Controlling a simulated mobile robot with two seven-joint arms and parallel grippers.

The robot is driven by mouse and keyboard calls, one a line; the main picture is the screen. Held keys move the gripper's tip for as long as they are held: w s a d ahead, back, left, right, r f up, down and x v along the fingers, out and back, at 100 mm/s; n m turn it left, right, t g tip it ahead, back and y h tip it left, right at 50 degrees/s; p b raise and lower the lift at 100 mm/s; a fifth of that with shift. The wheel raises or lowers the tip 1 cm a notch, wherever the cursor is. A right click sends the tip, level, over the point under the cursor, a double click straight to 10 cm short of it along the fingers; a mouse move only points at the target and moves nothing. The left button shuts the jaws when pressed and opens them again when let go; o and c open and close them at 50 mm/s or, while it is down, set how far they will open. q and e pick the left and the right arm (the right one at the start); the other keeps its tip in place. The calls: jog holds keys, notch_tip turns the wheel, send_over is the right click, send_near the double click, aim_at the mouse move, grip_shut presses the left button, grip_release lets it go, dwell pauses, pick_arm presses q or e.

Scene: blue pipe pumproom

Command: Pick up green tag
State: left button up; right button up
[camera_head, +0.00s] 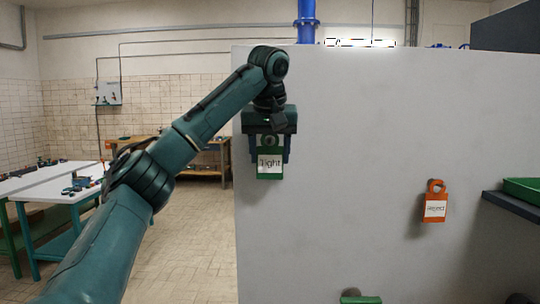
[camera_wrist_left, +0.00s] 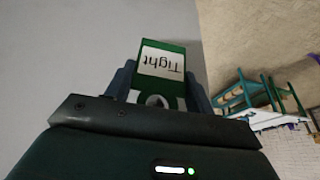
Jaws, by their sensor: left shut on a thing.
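The green tag (camera_head: 270,166) has a white label reading "Tight" and hangs in front of the grey panel, near its left edge. My left gripper (camera_head: 269,150) is above it, shut on its upper part, with one finger on each side. In the left wrist view the green tag (camera_wrist_left: 163,62) shows upside down between the two fingers (camera_wrist_left: 158,92). I cannot tell whether the tag touches the panel. My right gripper is not in view.
An orange tag (camera_head: 435,204) reading "Reject" hangs on the grey panel (camera_head: 350,130) at the right. A dark shelf (camera_head: 512,205) with a green tray (camera_head: 522,187) juts in at the far right. A green object (camera_head: 360,299) shows at the bottom edge. Worktables (camera_head: 60,185) stand at the left.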

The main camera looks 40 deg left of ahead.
pick_arm(q)
jog(key=shift+s+d+r, duration=0.3)
jog(key=shift+s+d, duration=0.1)
jog(key=shift+s, duration=0.1)
jog(key=shift+s+d+r, duration=0.25)
jog(key=shift+s+d, duration=0.15)
jog(key=shift+s, duration=0.1)
notch_tip(320, 180, up, 13)
jog(key=shift+f, duration=0.15)
dwell(0.5)
